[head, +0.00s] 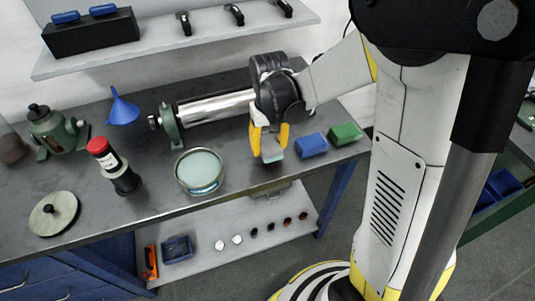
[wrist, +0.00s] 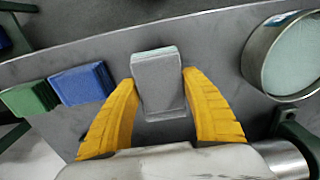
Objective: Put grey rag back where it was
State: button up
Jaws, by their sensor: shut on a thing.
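The grey rag (wrist: 158,85), a folded block with a paler end, sits between the yellow fingers of my gripper (wrist: 160,110) in the wrist view. In the head view my gripper (head: 269,143) points down with its fingers shut on the rag (head: 272,153), near the front edge of the workbench (head: 228,186). A blue folded rag (head: 312,145) and a green folded rag (head: 345,133) lie in a row to the right of it. They also show at the left of the wrist view. I cannot tell whether the grey rag touches the bench top.
A round dish with pale contents (head: 200,171) stands left of my gripper. A metal cylinder on a green stand (head: 215,107) lies behind. A red-capped bottle (head: 115,166), blue funnel (head: 122,107) and round lid (head: 54,214) stand farther left. A shelf (head: 180,45) hangs above.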

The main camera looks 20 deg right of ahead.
jog(key=shift+f+b, duration=0.95)
jog(key=shift+f, duration=1)
jog(key=shift+f, duration=0.2)
jog(key=o, duration=1.1)
jog(key=shift+r, duration=0.15)
